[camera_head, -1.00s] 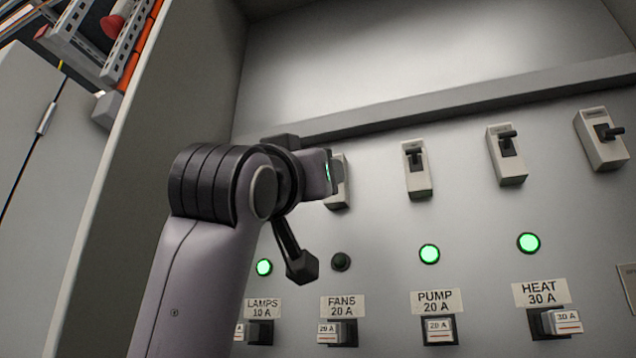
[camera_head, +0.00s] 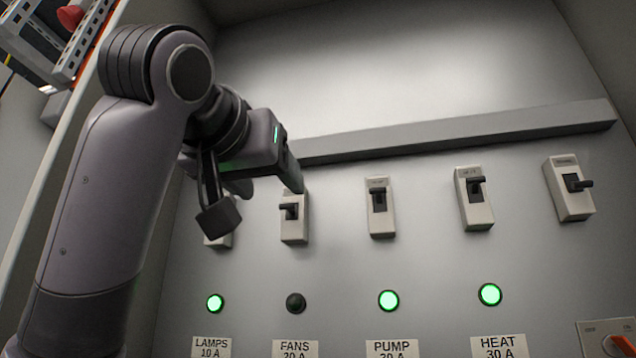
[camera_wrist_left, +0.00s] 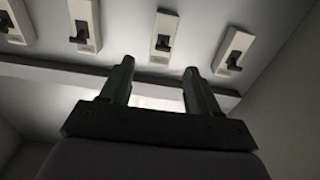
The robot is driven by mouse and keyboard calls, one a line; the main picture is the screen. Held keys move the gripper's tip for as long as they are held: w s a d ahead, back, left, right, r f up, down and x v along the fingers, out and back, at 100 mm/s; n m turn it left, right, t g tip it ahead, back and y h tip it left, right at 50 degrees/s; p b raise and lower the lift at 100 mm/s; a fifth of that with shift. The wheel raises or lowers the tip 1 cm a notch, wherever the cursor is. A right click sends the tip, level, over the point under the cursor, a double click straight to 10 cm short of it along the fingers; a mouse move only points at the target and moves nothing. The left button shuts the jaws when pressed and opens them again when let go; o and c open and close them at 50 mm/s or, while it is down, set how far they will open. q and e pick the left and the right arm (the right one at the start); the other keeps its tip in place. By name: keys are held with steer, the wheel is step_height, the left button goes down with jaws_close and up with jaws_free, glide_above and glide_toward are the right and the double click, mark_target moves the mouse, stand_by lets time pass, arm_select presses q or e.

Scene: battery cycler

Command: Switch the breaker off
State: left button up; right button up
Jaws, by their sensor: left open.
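A row of pale breakers with black levers is on the grey panel. In the head view they are the partly hidden one above LAMPS (camera_head: 219,241), the FANS one (camera_head: 302,222), the PUMP one (camera_head: 381,226), the HEAT one (camera_head: 479,214) and one at far right (camera_head: 574,206). The task does not say which breaker. My left gripper (camera_head: 270,187) is open and empty, just above and left of the FANS breaker, apparently apart from it. In the left wrist view its fingers (camera_wrist_left: 159,68) are spread, with one breaker (camera_wrist_left: 164,22) beyond the gap. My right gripper is out of view.
Lamps for LAMPS (camera_head: 215,303), PUMP (camera_head: 388,300) and HEAT (camera_head: 490,294) glow green; the FANS lamp (camera_head: 295,303) is dark. A grey ledge (camera_head: 450,132) runs above the breakers. An orange rotary knob (camera_head: 622,345) is at lower right. A cabinet wall stands at left.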

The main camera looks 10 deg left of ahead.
mark_target(286, 205)
arm_select(q)
steer(key=w+p, duration=0.2)
steer(key=w, duration=0.5)
steer(key=shift+a+p, duration=0.15)
steer(key=shift+p, duration=0.2)
